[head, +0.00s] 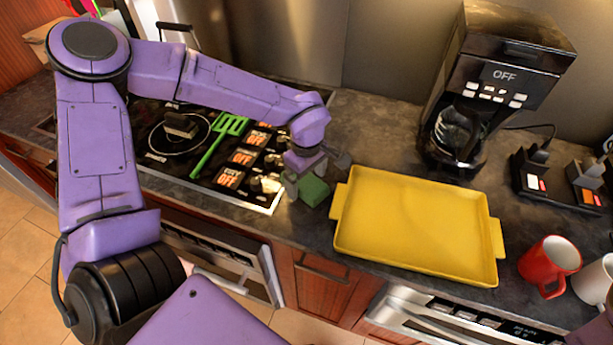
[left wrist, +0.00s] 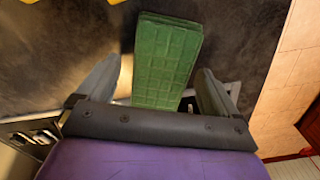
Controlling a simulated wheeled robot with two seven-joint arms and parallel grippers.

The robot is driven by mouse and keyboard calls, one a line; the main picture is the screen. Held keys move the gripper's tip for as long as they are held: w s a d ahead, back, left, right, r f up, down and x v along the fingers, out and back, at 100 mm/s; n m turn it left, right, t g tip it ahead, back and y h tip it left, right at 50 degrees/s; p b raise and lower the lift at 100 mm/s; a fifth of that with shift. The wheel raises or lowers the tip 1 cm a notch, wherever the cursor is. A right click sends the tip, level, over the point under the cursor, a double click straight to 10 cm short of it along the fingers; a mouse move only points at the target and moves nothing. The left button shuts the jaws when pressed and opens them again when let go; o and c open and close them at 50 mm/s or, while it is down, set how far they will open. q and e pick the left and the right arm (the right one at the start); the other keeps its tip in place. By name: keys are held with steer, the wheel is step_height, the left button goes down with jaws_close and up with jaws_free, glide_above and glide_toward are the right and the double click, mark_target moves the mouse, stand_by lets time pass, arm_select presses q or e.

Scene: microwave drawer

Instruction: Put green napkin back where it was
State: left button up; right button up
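The green napkin (head: 314,191) is a small green block-like piece on the dark counter, between the stove and the yellow tray. In the left wrist view the napkin (left wrist: 165,60) has a ridged grid pattern and lies between my left gripper's two fingers. My left gripper (head: 315,172) is open around the napkin. In the left wrist view, gaps show between the left gripper's fingers (left wrist: 160,72) and the napkin, clearest on the left side. In the head view the gripper partly hides the napkin. My right gripper is not in view.
A yellow tray (head: 415,225) lies just right of the napkin. A stove (head: 180,150) with a green spatula (head: 214,146) and knobs is to the left. A coffee maker (head: 500,85), red mug (head: 549,264) and white mug (head: 595,280) stand right. The counter's front edge is close.

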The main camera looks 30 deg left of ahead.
mark_target(307, 181)
arm_select(q)
step_height(307, 181, up, 13)
steer(key=shift+f+b, duration=0.15)
steer(key=shift+b, duration=0.25)
